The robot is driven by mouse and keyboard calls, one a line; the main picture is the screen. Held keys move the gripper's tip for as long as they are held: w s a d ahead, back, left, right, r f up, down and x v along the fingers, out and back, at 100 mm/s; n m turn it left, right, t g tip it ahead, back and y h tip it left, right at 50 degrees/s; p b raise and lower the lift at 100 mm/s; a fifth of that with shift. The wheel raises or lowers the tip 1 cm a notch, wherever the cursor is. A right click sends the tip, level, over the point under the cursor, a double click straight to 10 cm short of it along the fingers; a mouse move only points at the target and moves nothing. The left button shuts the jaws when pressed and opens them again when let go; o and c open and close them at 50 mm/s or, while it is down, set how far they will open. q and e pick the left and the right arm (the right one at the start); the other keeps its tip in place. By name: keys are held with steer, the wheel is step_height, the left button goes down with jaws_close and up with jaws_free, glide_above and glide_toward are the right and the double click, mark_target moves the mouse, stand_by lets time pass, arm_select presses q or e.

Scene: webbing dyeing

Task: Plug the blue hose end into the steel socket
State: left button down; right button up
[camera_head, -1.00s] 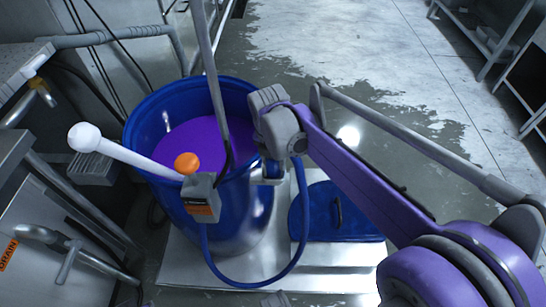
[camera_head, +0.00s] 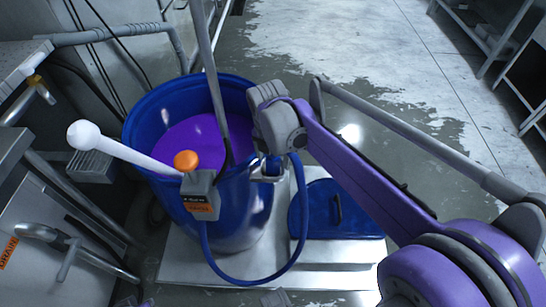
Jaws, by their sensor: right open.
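The blue hose (camera_head: 298,225) leaves a grey box (camera_head: 201,196) on the drum's front rim, loops down over the pale platform and rises to the drum's right side. Its upper end is behind or under my right gripper (camera_head: 270,168), which points down at the right rim. The gripper is open. Its fingers are mostly hidden by my wrist, and I cannot tell whether they touch the hose. A steel pipe fitting with a side handle (camera_head: 66,250) is at the lower left; I cannot tell whether it is the steel socket. My left gripper is not recognisable here.
The blue drum (camera_head: 246,218) holds purple liquid. A blue lid (camera_head: 345,222) lies on the platform (camera_head: 190,272). Steel equipment crowds the left. Wet floor (camera_head: 345,60) is open behind.

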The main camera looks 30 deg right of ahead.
arm_select(q)
step_height(320, 180, up, 2)
steer(key=shift+r+p, duration=0.15)
steer(key=shift+p, duration=0.8)
arm_select(e)
steer(key=r, duration=0.6)
steer(key=a+r, duration=0.1)
steer(key=r, duration=0.3)
steer(key=shift+s, duration=0.4)
steer(key=shift+s+a+m, duration=0.1)
steer(key=shift+s+m, duration=0.05)
steer(key=shift+m, duration=0.15)
arm_select(q)
step_height(320, 180, up, 12)
steer(key=w+p, duration=0.2)
steer(key=p, duration=0.9)
steer(key=shift+t, duration=0.3)
arm_select(e)
steer(key=s+a+f+m+t, duration=0.1)
steer(key=s+a+m+t, duration=0.1)
steer(key=s+m, duration=0.5)
steer(key=s+a+f+m+t+y, duration=0.1)
steer(key=s+m, duration=0.6)
steer(key=m, duration=1)
steer(key=a+t, duration=0.1)
steer(key=a, duration=0.1)
steer(key=shift+s+a+f+m+t, duration=0.15)
steer(key=shift+s+a+m+t, duration=0.05)
steer(key=shift+a+m+t, duration=0.1)
